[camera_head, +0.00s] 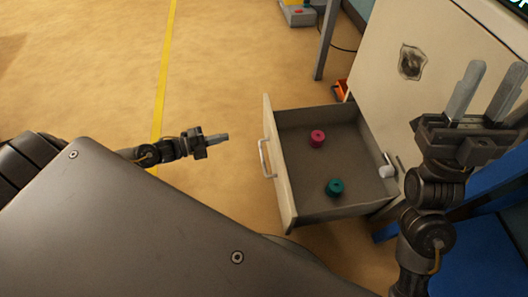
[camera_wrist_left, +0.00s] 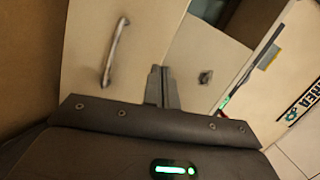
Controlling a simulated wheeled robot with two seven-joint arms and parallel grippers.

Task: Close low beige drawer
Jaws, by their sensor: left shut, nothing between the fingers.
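The low beige drawer (camera_head: 281,170) is pulled well out of the beige cabinet (camera_head: 385,30). Its silver handle (camera_head: 264,158) is on the front panel, facing left. My left gripper (camera_head: 226,137) is shut and empty, left of the drawer front and apart from it in the head view. In the left wrist view, the shut fingers (camera_wrist_left: 162,72) overlap the right part of a beige panel (camera_wrist_left: 85,45) with a handle (camera_wrist_left: 116,50); I cannot tell if they touch it. My right gripper (camera_head: 490,95) is open and empty, raised at the right in front of the cabinet.
Inside the drawer are a crimson spool (camera_head: 317,139) and a teal spool (camera_head: 335,187). A small white object (camera_head: 387,171) is at its right end. A blue structure (camera_head: 475,235) stands at the lower right. The floor left of the drawer is clear, with a yellow line (camera_head: 165,75).

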